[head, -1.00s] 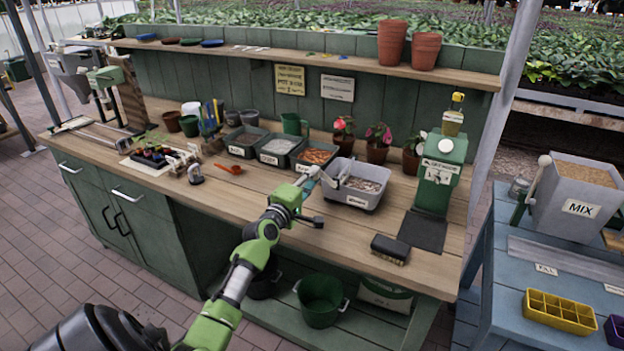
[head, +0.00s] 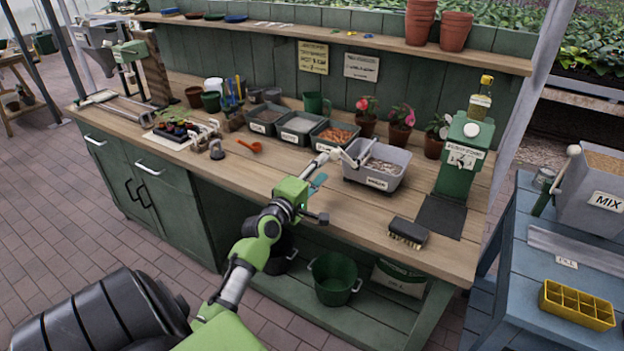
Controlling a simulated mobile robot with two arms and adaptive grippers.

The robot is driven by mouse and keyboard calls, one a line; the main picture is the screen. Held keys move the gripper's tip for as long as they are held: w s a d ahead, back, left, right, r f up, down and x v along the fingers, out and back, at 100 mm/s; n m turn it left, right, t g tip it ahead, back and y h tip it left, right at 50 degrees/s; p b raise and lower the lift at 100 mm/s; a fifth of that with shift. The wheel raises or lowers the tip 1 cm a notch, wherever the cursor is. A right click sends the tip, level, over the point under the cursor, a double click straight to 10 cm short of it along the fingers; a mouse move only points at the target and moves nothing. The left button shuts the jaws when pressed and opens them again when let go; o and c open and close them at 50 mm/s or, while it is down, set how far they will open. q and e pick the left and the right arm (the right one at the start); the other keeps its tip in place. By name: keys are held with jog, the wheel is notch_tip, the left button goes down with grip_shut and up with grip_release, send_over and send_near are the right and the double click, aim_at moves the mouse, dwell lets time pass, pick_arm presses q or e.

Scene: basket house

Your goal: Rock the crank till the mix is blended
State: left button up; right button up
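A grey box labelled MIX (head: 598,195) stands on the blue table at the right edge, partly cut off, with brown mix showing at its top. A pale lever with a green lower part (head: 552,185) shows at its left side; whether this is the crank I cannot tell. My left gripper (head: 343,155) reaches over the potting bench, at the left rim of a grey labelled tub (head: 376,182). Its fingers are small and blend with the tub's rim, so I cannot tell whether they are open or touching it. My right gripper is out of view.
The wooden bench (head: 300,205) holds several small bins, potted flowers (head: 402,120), a brush (head: 408,233) and a green dispenser (head: 460,158). A yellow cell tray (head: 577,303) lies on the blue table (head: 520,265). A green bucket (head: 335,279) stands on the low shelf.

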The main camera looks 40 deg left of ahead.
pick_arm(q)
jog(key=v, duration=0.5)
dwell(1.0)
